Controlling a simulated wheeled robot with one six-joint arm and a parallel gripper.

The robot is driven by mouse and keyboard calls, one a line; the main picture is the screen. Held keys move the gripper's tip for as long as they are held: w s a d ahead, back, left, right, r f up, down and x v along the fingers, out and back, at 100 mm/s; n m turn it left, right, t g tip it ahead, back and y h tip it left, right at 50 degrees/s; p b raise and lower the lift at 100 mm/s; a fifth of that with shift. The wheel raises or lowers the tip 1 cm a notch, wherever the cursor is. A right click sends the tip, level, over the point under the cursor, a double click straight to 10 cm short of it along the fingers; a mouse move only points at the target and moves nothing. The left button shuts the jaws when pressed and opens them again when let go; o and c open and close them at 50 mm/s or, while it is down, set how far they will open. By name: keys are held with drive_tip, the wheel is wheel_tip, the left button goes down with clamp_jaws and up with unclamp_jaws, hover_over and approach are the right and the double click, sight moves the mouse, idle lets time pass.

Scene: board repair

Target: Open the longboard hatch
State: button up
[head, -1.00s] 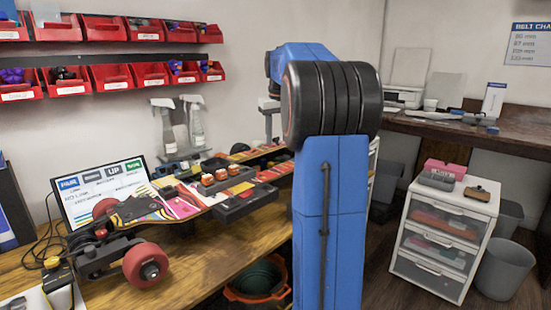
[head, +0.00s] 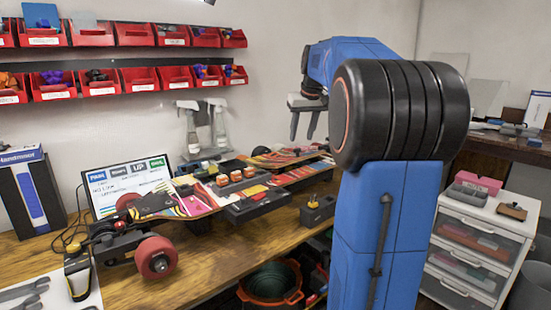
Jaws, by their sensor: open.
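The longboard (head: 205,207) lies on the wooden workbench (head: 195,274) at the left of the head view. Its red wheel and truck (head: 155,257) are at the near end. Dark box-like housings (head: 244,208) sit under and along its middle, with several orange-red round parts (head: 222,180) on top. I cannot tell which part is the hatch. My gripper (head: 307,124) is open and empty, pointing down above the far right part of the bench. It is well above the board and apart from it. My arm hides what lies behind it.
Red parts bins (head: 130,80) line the wall above. A small dark block (head: 317,211) sits on the bench to the right. A white drawer cabinet (head: 473,235) stands at the right.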

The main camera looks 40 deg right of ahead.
drive_tip(key=v, duration=1.1)
drive_tip(key=s+a+f, duration=0.4)
drive_tip(key=a+f, duration=0.1)
drive_tip(key=a, duration=0.4)
drive_tip(key=s+a+f+n, duration=0.1)
drive_tip(key=s+a+f, duration=0.3)
drive_tip(key=a, duration=0.6)
wheel_tip(320, 180, down, 3)
drive_tip(key=shift+r+n+y, duration=0.2)
drive_tip(key=shift+n+y, duration=0.1)
drive_tip(key=shift+d, duration=0.1)
